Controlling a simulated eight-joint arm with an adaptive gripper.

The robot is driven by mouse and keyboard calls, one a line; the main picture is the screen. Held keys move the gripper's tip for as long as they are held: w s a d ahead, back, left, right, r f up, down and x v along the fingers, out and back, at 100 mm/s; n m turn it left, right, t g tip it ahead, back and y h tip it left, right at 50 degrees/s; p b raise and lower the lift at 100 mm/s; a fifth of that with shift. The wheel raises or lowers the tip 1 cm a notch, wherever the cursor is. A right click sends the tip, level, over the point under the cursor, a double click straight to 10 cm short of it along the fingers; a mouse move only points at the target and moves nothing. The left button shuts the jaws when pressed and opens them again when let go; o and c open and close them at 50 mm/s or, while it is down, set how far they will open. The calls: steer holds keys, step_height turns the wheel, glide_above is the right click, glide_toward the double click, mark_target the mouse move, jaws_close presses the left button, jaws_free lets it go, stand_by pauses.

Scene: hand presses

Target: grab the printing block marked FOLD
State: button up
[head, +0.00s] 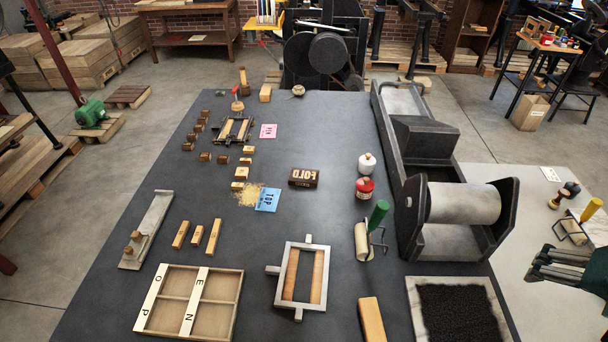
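The printing block marked FOLD (304,178) lies on the dark tabletop (330,130) near the middle of the head view. It is a dark brown block with pale raised letters, and nothing covers it. My gripper (540,266) is at the right edge of the view, well to the right of and nearer than the block, with the large press between them. Its grey fingers point left. I cannot tell how far apart the fingers are, and I see nothing held in them.
A blue card (267,200) lies left of the block. Bare tabletop surrounds the block.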

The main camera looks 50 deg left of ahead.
steer(key=w+a+r+n+g+p, duration=0.15)
steer(key=w+a, duration=0.25)
steer(key=a, duration=0.7)
steer(key=w+a+n+g+p, duration=0.1)
steer(key=w+a+p, duration=0.25)
steer(key=a, duration=0.85)
steer(key=w+a+r+n+g+p, duration=0.15)
steer(key=w+a, duration=0.25)
steer(key=a, duration=0.7)
steer(key=n+g+h+p, duration=0.1)
steer(key=n+g+p, duration=0.1)
steer(key=p, duration=0.5)
glide_toward(304, 174)
steer(key=shift+w+d+f, duration=0.25)
steer(key=shift+d, duration=0.15)
steer(key=shift+s+a+f, duration=0.35)
steer(key=shift+s+a, duration=0.05)
steer(key=shift+f, duration=0.1)
steer(key=shift+f, duration=1.2)
steer(key=shift+f, duration=0.1)
